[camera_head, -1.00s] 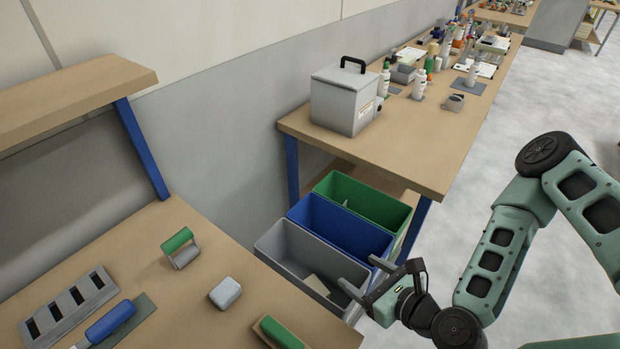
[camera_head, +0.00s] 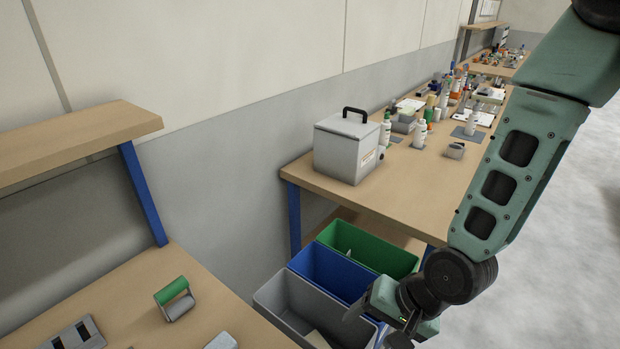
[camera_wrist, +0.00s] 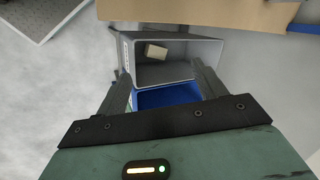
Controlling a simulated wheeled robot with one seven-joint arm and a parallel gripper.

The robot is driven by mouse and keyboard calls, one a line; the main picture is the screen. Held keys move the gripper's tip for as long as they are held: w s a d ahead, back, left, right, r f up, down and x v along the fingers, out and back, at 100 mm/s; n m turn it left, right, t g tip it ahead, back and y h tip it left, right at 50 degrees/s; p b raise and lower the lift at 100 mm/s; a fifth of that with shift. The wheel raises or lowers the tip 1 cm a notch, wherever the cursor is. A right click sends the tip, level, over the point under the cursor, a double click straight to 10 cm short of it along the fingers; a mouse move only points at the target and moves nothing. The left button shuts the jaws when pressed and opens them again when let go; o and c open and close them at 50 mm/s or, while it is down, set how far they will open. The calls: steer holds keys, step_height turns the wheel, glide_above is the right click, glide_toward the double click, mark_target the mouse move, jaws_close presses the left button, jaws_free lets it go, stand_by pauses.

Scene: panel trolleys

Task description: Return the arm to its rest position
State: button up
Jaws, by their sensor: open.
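My gripper (camera_wrist: 163,85) is open and empty in the wrist view, its two fingers spread above the bins. In the head view my gripper (camera_head: 372,325) is at the bottom, in front of the grey bin, and my arm bends up to the right. The grey bin (camera_head: 268,296) holds a pale block; in the wrist view that block (camera_wrist: 156,51) lies inside the grey bin (camera_wrist: 200,56). The blue bin (camera_head: 330,270) stands behind the grey one and also shows between the fingers in the wrist view (camera_wrist: 165,95). The green bin (camera_head: 372,247) is farthest.
A second workbench (camera_head: 400,195) carries a grey lidded box (camera_head: 345,150) and several bottles. Open floor (camera_head: 560,240) lies to the right.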

steer(key=s+d+r+n+h+b, duration=0.1)
steer(key=s+r+n+h, duration=0.1)
steer(key=s+r+n, duration=0.3)
steer(key=s+d+r+n+g+h, duration=0.1)
steer(key=s+r+n, duration=0.4)
steer(key=r, duration=0.5)
steer(key=shift+s+d+r+n+g+h+b, duration=0.3)
steer(key=shift+d+r+n+h+b, duration=0.15)
steer(key=shift+n+h, duration=0.35)
stand_by(0.5)
